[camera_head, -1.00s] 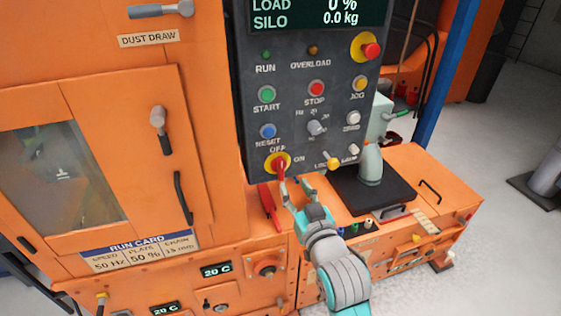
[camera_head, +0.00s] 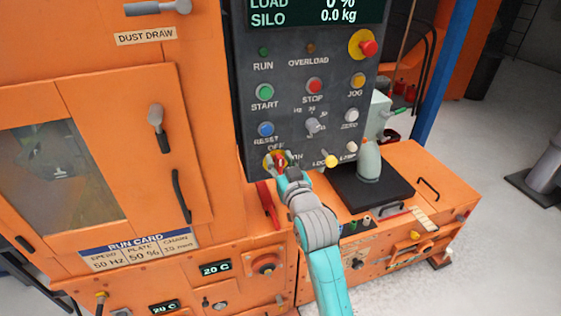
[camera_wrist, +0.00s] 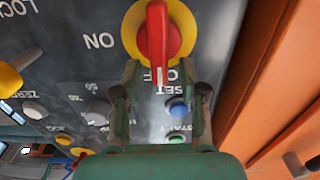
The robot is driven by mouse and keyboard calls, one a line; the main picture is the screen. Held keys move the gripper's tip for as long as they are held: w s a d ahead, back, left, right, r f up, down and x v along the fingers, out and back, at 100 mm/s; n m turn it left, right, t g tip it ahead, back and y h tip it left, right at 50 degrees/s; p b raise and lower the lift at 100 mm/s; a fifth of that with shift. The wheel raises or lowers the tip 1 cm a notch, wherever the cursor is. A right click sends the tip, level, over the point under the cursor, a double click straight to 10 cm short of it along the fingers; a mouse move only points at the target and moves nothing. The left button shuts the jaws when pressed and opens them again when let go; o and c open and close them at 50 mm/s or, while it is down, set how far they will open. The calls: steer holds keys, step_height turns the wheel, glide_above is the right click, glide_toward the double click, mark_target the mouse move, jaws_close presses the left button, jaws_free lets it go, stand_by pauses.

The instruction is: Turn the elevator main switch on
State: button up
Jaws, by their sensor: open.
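The main switch (camera_head: 281,160) is a red handle on a yellow disc at the lower left of the dark control panel. In the wrist view the red handle (camera_wrist: 157,38) is upright in the picture, its white-marked end pointing at the OFF label. The ON label (camera_wrist: 99,41) is to its left there. My gripper (camera_head: 279,164) is at the switch and partly hides it in the head view. In the wrist view my gripper (camera_wrist: 159,70) is open, with one finger on each side of the handle's marked end. I cannot tell whether the fingers touch it.
A yellow-tipped lever (camera_head: 331,161) and the RESET button (camera_head: 266,129) are close by on the panel. The orange cabinet (camera_head: 219,130) stands to the left. A bottle (camera_head: 368,160) stands on a black pad (camera_head: 345,190) at the lower right.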

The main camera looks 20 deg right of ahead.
jaws_close()
stand_by(0.3)
steer(key=m, duration=0.2)
steer(key=d+m, duration=0.1)
steer(key=m, duration=0.1)
steer(key=shift+d+f+m, duration=0.1)
steer(key=shift+m, duration=0.3)
steer(key=m, duration=0.3)
steer(key=d+m, duration=0.1)
steer(key=shift+f+m, duration=0.3)
steer(key=shift+d+f+m, duration=0.1)
steer(key=shift+f+m, duration=0.2)
steer(key=shift+m, duration=1.1)
steer(key=shift+d+f+m, duration=0.1)
steer(key=shift+f+m, duration=0.2)
steer(key=shift+m, duration=1.1)
steer(key=shift+d+f+m, duration=0.1)
steer(key=shift+f+m, duration=0.2)
steer(key=shift+m, duration=1.1)
